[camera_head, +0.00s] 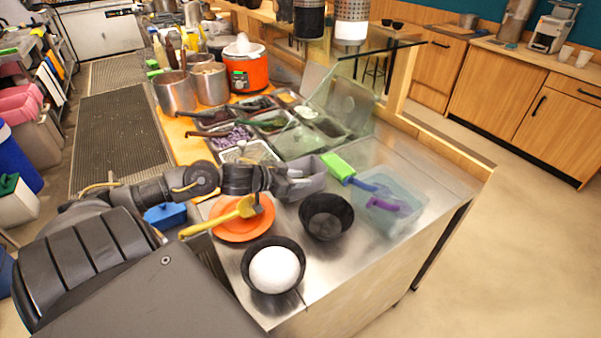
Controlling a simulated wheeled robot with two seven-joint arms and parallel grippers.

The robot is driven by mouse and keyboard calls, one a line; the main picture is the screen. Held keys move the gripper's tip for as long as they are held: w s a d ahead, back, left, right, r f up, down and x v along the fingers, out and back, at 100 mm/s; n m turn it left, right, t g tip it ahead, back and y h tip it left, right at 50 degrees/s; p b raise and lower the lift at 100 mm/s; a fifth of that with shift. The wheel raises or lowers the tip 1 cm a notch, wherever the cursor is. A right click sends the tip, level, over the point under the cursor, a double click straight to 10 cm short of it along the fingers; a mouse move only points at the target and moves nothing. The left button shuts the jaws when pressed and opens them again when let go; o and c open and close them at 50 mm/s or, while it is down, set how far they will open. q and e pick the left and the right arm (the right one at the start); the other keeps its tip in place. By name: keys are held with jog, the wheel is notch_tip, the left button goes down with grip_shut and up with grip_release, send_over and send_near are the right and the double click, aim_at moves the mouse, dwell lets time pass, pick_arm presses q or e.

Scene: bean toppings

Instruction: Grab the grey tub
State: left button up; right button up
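The grey tub (312,168) stands on the steel counter, behind the black bowls and to the left of a clear bin. My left arm comes in from the left, and my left gripper (292,183) is at the near left side of the tub, overlapping its wall in the picture. The fingertips are small and partly merge with the tub, so I cannot tell whether they are open or shut on its wall. The arm hides part of the tub's left side. My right gripper is not in view.
In front are an orange plate (232,231) with a yellow-handled utensil, a black bowl holding something white (248,284), and an empty black bowl (327,231). A clear bin (405,213) with colored-handled utensils stands right. Topping pans (296,143) lie behind.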

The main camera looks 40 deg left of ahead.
pick_arm(q)
jog(key=shift+x, duration=1.25)
grip_shut()
dwell(0.5)
